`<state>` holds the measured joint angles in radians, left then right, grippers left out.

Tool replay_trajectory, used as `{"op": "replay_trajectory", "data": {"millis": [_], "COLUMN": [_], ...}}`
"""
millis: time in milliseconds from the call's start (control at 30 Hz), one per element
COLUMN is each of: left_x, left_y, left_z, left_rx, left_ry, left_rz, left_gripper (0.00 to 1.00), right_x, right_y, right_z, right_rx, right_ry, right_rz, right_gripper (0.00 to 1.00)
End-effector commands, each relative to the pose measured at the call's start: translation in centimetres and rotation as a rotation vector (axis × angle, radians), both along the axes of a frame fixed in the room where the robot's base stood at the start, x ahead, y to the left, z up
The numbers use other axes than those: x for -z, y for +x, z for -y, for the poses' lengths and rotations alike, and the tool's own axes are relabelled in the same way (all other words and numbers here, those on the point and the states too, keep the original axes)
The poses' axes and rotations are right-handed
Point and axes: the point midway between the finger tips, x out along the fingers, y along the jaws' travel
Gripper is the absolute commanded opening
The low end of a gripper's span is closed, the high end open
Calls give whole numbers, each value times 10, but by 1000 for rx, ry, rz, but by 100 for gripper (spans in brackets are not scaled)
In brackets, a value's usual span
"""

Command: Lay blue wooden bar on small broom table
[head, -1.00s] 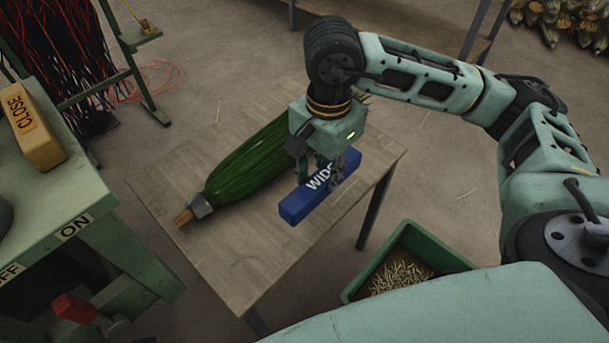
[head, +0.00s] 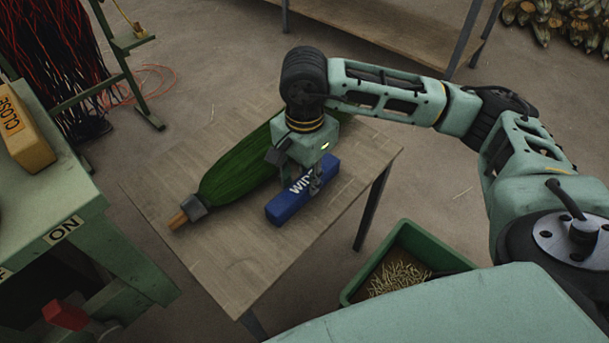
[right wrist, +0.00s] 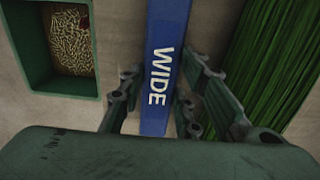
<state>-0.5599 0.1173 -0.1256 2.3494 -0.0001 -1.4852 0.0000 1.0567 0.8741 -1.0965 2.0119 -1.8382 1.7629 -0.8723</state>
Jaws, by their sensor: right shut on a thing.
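The blue wooden bar (head: 289,204), marked WIDE, is low at the small broom table (head: 229,262), beside a green broom (head: 240,176) that lies on the table top. I cannot tell for sure whether the bar touches the wood. My right gripper (head: 315,183) is shut on the bar from above. In the right wrist view the bar (right wrist: 165,60) runs between the two fingers (right wrist: 157,105), with the green broom (right wrist: 275,65) to its right. My left gripper is not in view.
A green bin (head: 405,235) with short pale pieces stands on the floor right of the table. A green machine with a yellow CLOSE block (head: 22,130) and a red knob (head: 65,312) is at the left. The table's near part is bare.

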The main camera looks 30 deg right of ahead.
Motion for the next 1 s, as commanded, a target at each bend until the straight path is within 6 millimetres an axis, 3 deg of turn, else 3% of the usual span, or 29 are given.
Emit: {"op": "replay_trajectory", "data": {"millis": [100,133,333,767,1000], "left_x": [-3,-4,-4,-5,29], "left_y": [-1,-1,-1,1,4], "left_z": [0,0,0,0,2], "left_rx": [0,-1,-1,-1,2], "left_ry": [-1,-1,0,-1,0], "left_rz": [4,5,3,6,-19], "left_gripper": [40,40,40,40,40], "right_x": [2,2,1,-3,-53], "right_y": [0,0,0,0,1], "right_z": [0,0,0,0,-1], "right_rx": [0,0,0,0,-1], "right_ry": [0,0,0,0,1], "right_rz": [1,0,0,0,5], "right_gripper": [0,32,50,50,50]}}
